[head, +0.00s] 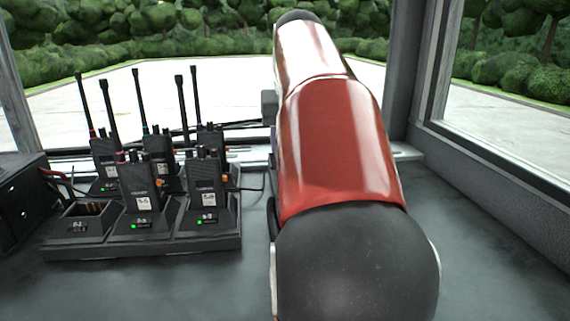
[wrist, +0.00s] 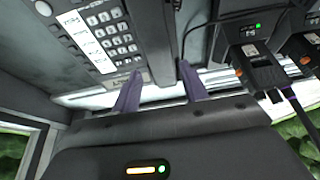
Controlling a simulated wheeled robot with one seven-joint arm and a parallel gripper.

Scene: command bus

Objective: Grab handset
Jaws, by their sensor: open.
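In the wrist view a long dark grey bar, which looks like the handset (wrist: 149,32), lies beside a desk phone's keypad (wrist: 112,30). Its upper end runs out of the picture. My gripper (wrist: 160,68) is open, with its two purple fingers apart. The near end of the bar shows between the fingertips, one finger on each side. I cannot tell the depth gap or whether they touch it. Nothing is seen held. In the head view my red and black arm hides the phone and handset, and most of my gripper.
Several upright radios with antennas stand in a black charger (head: 190,243) on the left of the grey desk (head: 130,290). Radios (wrist: 252,72) also show right of my fingers in the wrist view. A black box (head: 20,205) is at far left. Windows border the desk.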

